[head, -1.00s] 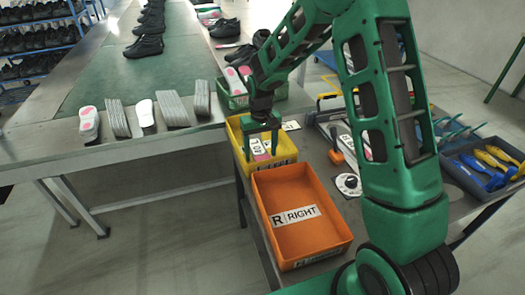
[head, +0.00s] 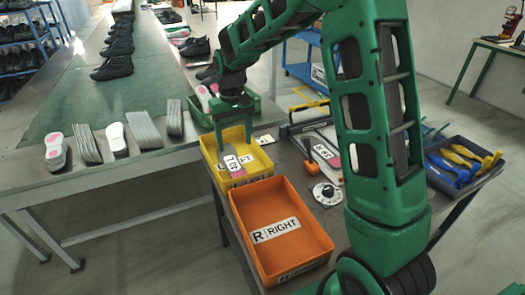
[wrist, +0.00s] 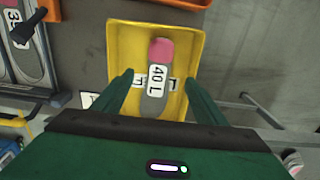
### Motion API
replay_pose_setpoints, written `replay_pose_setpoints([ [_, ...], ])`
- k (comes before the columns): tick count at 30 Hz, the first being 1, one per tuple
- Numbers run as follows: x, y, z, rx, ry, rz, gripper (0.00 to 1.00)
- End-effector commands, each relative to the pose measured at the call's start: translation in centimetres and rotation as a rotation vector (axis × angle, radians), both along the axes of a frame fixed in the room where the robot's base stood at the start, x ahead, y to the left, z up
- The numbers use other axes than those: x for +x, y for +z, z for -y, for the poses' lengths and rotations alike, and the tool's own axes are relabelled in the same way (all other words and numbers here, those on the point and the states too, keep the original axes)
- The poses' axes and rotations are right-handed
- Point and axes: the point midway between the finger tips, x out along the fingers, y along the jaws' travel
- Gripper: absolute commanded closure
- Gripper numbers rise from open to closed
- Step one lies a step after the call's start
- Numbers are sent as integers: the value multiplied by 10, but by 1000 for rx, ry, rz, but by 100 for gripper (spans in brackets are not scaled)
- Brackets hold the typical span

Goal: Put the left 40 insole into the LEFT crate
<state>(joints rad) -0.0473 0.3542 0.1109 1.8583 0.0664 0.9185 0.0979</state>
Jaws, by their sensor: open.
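The left 40 insole (wrist: 157,92), grey with a pink end and a "40 L" label, lies in the yellow crate. The yellow LEFT crate (head: 258,170) stands behind the orange crate; its floor label is partly covered by the insole. The crate also fills the middle of the wrist view (wrist: 122,45). My gripper (head: 234,135) is open and empty above the yellow crate. In the wrist view its fingers (wrist: 158,82) are spread on either side of the insole, apart from it.
An orange crate marked RIGHT (head: 322,240) stands in front. A green crate (head: 205,117) with insoles is behind. Several insole stacks (head: 143,128) lie along the conveyor bench edge. A dark tray of blue and yellow tools (head: 440,178) is at the right.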

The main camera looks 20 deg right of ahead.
Motion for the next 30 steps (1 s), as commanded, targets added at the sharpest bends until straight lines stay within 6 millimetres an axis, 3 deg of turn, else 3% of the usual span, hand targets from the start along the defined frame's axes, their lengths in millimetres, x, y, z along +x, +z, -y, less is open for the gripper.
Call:
replay_pose_setpoints([
  [6,-3,3,4,-3,-6,0,34],
  [11,-27,21,33,-21,-50,5,34],
  [21,-140,67,121,-62,-228,6,34],
  [30,-255,80,166,-54,-389,1,34],
])
